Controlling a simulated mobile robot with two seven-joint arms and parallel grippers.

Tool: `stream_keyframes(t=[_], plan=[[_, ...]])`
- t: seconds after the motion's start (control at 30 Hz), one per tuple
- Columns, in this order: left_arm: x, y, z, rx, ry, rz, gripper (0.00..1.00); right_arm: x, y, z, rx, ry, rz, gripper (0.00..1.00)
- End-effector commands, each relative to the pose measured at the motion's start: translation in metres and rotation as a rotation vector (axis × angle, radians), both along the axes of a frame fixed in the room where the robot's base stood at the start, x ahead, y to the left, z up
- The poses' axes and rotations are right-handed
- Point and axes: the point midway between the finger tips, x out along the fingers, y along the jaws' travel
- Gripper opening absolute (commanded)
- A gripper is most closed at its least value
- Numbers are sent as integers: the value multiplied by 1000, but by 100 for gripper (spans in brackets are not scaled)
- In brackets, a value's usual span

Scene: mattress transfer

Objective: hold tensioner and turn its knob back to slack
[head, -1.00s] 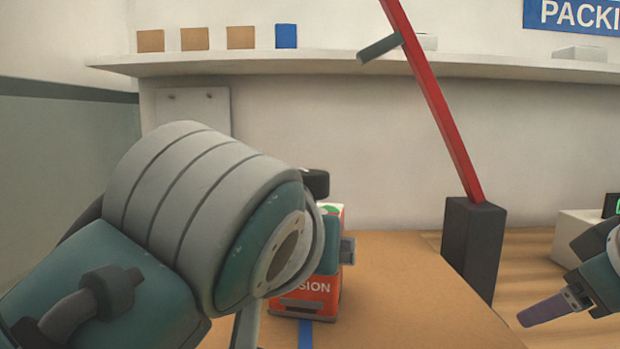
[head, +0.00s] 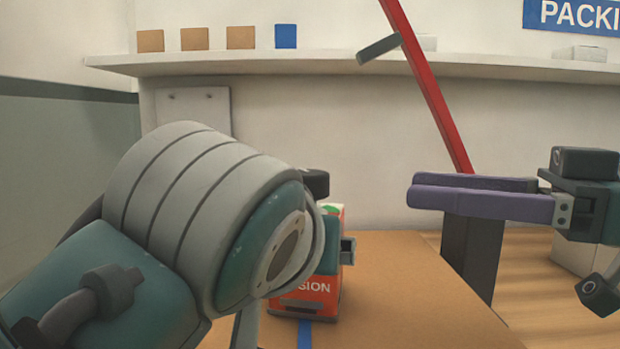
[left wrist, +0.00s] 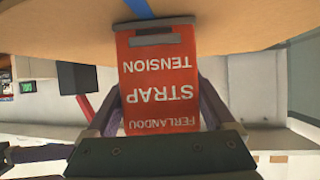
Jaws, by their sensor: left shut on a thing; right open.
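The strap tensioner (head: 307,296) is an orange-red box marked TENSION, standing on the brown surface with a blue strap under it. In the head view my left arm hides most of it; a small grey piece (head: 348,250) sticks out on its right side, and a dark round part (head: 316,183) shows on top. In the left wrist view the tensioner (left wrist: 160,80) appears upside down between the fingers of my left gripper (left wrist: 170,105), which is shut on it. My right gripper (head: 480,197) has purple fingers, open and empty, pointing left, above and right of the tensioner.
A red lever (head: 430,90) rises from a dark post (head: 472,245) behind my right gripper. A blue strap (head: 305,335) runs along the brown surface (head: 400,290). A shelf (head: 300,64) with small boxes spans the wall. The surface right of the tensioner is clear.

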Motion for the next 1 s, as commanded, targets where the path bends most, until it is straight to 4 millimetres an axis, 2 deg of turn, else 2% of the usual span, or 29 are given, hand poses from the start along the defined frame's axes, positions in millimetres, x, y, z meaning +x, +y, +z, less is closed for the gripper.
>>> stream_keyframes(t=[0.3,0.5,0.7,0.93,1.0], plan=[[1,-1,3,-2,-8,-1,0,25,60,1,2,-1,3,66],[1,-1,3,-2,-8,-1,0,38,90,1,-1,1,2,66],[1,-1,3,-2,-8,-1,0,43,102,0,-3,0,1,66],[1,-1,3,-2,-8,-1,0,44,102,0,-4,1,0,66],[1,-1,3,-2,-8,-1,0,44,102,0,-4,1,0,60]])
